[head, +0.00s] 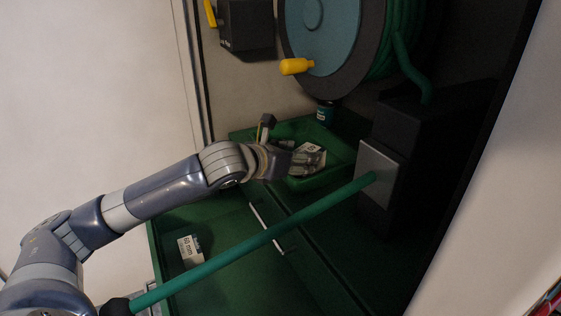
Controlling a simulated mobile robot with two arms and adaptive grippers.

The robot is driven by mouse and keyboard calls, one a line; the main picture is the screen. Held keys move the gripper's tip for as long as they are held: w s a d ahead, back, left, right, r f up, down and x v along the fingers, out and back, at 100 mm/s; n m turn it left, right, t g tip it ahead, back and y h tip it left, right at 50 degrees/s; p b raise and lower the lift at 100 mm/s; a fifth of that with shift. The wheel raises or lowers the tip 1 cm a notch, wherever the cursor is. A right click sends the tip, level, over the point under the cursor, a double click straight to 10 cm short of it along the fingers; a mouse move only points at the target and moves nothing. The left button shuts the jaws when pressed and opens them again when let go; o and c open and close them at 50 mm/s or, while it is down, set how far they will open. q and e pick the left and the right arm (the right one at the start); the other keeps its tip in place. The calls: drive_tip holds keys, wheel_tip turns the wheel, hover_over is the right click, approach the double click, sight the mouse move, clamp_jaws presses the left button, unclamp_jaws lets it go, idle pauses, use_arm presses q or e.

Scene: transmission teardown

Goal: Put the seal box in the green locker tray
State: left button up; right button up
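A small white box (317,150) with dark print, which looks like the seal box, is at the fingertips of my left gripper (308,160). The box is over or inside a small green tray (328,178); I cannot tell whether it touches the tray floor. The fingers overlap part of the box, and I cannot tell whether they are closed on it. My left arm reaches in from the lower left. My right gripper is not in view.
A white box marked 60 mm (190,250) lies on a green surface (225,225) at lower left. A green pole (270,236) crosses in front.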

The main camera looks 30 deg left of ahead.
use_arm(q)
drive_tip(key=b+v, duration=0.2)
drive_tip(key=v, duration=0.5)
drive_tip(key=shift+s+a+f, duration=0.1)
drive_tip(key=shift+s+a, duration=0.05)
drive_tip(key=shift+b+v, duration=0.45)
drive_tip(key=shift+v, duration=0.5)
